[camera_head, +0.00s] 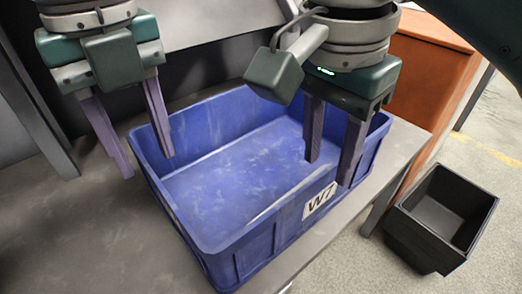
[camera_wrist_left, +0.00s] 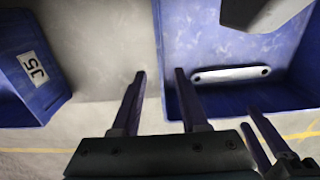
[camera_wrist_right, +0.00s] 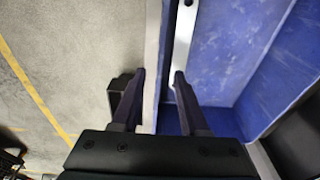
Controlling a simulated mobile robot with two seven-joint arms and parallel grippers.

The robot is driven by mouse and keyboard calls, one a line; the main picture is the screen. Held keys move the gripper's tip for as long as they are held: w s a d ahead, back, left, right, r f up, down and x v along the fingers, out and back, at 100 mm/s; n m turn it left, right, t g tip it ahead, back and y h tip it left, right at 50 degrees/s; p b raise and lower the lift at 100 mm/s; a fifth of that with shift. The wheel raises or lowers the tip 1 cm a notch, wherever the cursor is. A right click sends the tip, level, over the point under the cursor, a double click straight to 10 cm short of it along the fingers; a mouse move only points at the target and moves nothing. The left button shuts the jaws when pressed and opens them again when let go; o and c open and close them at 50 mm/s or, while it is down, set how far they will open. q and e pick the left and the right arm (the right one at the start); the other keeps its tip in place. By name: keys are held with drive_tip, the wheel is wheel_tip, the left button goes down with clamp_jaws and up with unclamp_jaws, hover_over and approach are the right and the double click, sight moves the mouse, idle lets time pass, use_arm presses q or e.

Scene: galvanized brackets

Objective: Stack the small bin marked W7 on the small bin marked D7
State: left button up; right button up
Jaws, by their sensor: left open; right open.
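The blue bin marked W7 (camera_head: 290,225) stands upright on a grey table. My left gripper (camera_head: 148,165) is open at its left wall, one finger outside and one over the inside. In the left wrist view, that bin wall (camera_wrist_left: 158,40) runs between the two fingertips. My right gripper (camera_head: 328,170) is open at the label-side wall, with a finger on each side. In the right wrist view, the wall rim (camera_wrist_right: 153,50) lies between the fingers. I cannot tell whether any finger touches. No bin marked D7 is in view.
A blue bin marked J5 (camera_wrist_left: 30,95) stands left in the left wrist view. A pale strip with dark holes (camera_wrist_left: 235,73) shows inside the W7 bin. A black container (camera_head: 440,215) stands on the floor at right, near an orange-brown cabinet (camera_head: 430,75).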

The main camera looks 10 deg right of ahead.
sight(164, 199)
use_arm(q)
wheel_tip(164, 199, down, 9)
drive_tip(key=shift+f, duration=0.1)
use_arm(e)
drive_tip(key=f, duration=0.6)
drive_tip(key=d+f, duration=0.1)
drive_tip(key=f, duration=0.2)
drive_tip(key=shift+w, duration=0.3)
use_arm(q)
drive_tip(key=shift+c, duration=0.4)
use_arm(e)
drive_tip(key=shift+c, duration=0.4)
use_arm(q)
clamp_jaws()
use_arm(e)
clamp_jaws()
